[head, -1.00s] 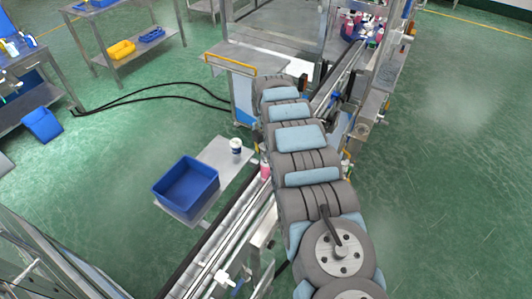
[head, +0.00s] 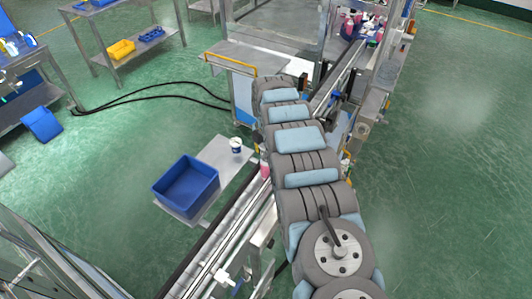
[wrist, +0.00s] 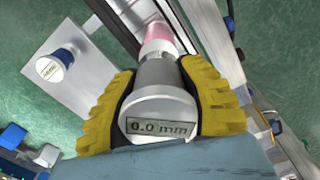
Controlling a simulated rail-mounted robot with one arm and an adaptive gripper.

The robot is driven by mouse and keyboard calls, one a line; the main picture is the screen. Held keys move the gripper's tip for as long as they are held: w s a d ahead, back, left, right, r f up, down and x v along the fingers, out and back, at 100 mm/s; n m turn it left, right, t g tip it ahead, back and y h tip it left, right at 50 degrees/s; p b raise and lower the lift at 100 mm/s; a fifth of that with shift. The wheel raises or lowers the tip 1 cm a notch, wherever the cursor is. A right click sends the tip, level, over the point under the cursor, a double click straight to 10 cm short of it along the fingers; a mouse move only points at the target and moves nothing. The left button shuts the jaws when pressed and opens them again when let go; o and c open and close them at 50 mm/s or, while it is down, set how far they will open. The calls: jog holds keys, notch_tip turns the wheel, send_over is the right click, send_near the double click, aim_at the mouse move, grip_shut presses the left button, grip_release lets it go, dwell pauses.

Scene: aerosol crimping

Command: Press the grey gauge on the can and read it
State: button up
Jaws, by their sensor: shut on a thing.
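The grey gauge (wrist: 158,110) is held between the yellow-padded fingers of my gripper (wrist: 160,100) in the wrist view. Its display faces the camera and reads 0.0 mm. A pink can (wrist: 157,15) with a white top (wrist: 158,42) lies beyond the gauge's far end, in line with it. I cannot tell whether the gauge touches the can or sits a little above it. In the head view a pink can (head: 265,170) shows on the conveyor beside my arm, which hides the gripper and the gauge.
A grey plate (head: 222,152) left of the conveyor (head: 222,245) bears a blue bin (head: 187,186) and a small white-topped, dark-banded item (head: 236,145). That item also shows in the wrist view (wrist: 52,68). Machine frames stand close on the right.

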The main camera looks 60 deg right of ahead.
jog(key=shift+f+b, duration=0.3)
jog(key=shift+f, duration=0.35)
dwell(0.5)
jog(key=shift+r, duration=0.1)
jog(key=shift+r+p, duration=1.4)
jog(key=shift+r, duration=2.05)
